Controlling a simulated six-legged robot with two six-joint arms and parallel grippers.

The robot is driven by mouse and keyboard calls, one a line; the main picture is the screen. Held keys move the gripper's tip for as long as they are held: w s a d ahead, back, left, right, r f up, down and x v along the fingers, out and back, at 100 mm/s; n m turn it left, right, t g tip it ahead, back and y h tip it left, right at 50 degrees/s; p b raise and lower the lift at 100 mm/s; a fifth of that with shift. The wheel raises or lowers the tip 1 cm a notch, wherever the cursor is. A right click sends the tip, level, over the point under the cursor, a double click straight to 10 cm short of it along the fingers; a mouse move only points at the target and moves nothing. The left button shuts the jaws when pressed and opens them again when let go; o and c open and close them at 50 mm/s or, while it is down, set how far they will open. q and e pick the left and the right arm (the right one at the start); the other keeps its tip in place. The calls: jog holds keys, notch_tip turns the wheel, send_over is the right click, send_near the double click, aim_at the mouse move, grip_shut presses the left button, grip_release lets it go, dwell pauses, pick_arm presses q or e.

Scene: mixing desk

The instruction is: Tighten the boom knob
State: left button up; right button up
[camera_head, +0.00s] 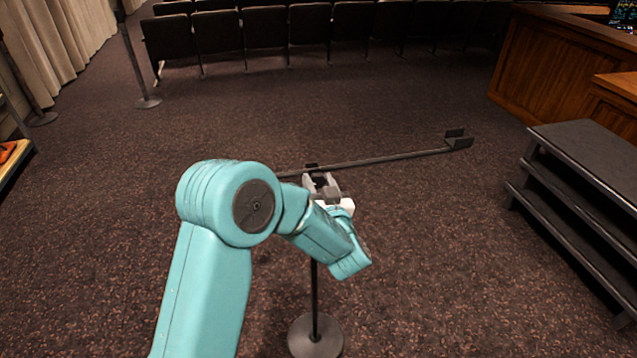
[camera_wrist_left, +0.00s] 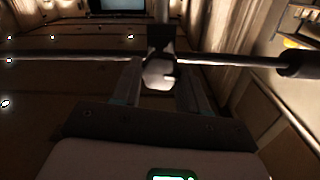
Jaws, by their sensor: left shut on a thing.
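The boom stand has a round base (camera_head: 316,336), an upright pole (camera_head: 315,297) and a dark boom (camera_head: 385,160) that rises slightly to the right, ending in a forked holder (camera_head: 457,139). My left gripper (camera_head: 319,182) is at the joint where boom and pole meet and is shut on the boom knob. In the head view my gripper and wrist hide the knob. In the left wrist view the pale, rounded knob (camera_wrist_left: 159,74) sits between the fingers, just in front of the boom (camera_wrist_left: 235,62). My right gripper is not in view.
Dark steps (camera_head: 575,160) stand on the right, in front of a wooden desk (camera_head: 550,60). A row of seats (camera_head: 290,35) is at the back. A post (camera_head: 135,60) stands at the back left. Open carpet (camera_head: 450,260) surrounds the stand.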

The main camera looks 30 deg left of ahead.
pick_arm(q)
jog(key=m+p, duration=0.1)
jog(key=m, duration=0.2)
jog(key=shift+m, duration=0.3)
jog(key=m+p, duration=0.1)
jog(key=m, duration=0.3)
jog(key=shift+w+d+m, duration=0.1)
jog(key=shift+m, duration=0.2)
jog(key=m+p, duration=0.2)
jog(key=m, duration=0.2)
jog(key=shift+f, duration=0.1)
jog(key=shift+f+m+p, duration=0.1)
jog(key=shift+m+p, duration=0.5)
jog(key=shift+m, duration=1.3)
jog(key=o, duration=1.1)
jog(key=shift+c, duration=0.2)
